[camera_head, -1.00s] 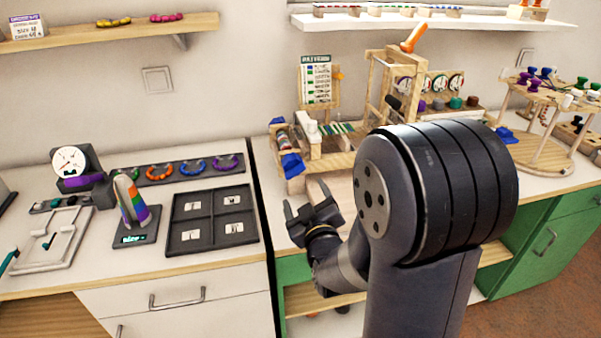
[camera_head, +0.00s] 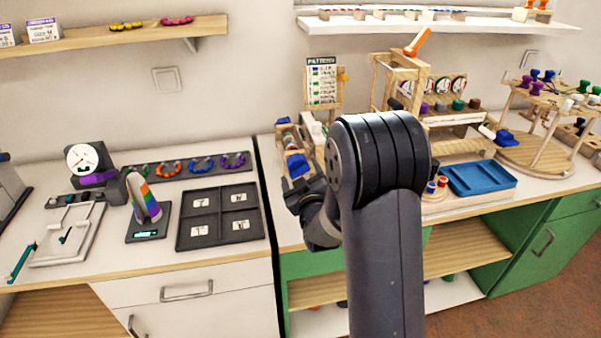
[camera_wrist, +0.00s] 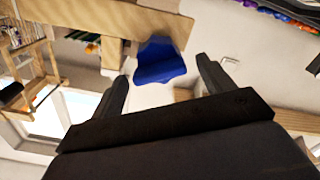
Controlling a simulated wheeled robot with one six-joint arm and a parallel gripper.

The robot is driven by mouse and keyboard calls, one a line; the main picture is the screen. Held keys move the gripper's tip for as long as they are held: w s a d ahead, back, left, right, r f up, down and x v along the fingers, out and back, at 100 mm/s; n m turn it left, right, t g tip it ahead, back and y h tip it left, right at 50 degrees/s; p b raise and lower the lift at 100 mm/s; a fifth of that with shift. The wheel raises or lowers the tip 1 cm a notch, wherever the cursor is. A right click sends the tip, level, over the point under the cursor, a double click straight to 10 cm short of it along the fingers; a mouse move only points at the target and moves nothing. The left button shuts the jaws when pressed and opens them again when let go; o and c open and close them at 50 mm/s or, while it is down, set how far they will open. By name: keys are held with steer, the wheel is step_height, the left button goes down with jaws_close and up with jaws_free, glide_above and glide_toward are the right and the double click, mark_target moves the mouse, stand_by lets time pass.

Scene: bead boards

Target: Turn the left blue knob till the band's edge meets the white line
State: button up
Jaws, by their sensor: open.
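A blue knob (camera_head: 297,165) sits low on the front of a wooden device just left of my arm. My gripper (camera_wrist: 163,80) is open and empty, with no visible contact. In the head view my gripper is largely hidden by my arm. The band and the white line cannot be made out.
A wooden frame (camera_head: 402,63) and a pattern card (camera_head: 321,80) stand behind my arm. A blue tray (camera_head: 480,178) lies to the right. A black compartment tray (camera_head: 218,216) is on the left counter. A wooden shelf (camera_head: 140,35) hangs above.

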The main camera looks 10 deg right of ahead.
steer(key=shift+w, duration=0.2)
steer(key=c, duration=1)
steer(key=shift+f+b, duration=0.1)
steer(key=shift+b, duration=0.3)
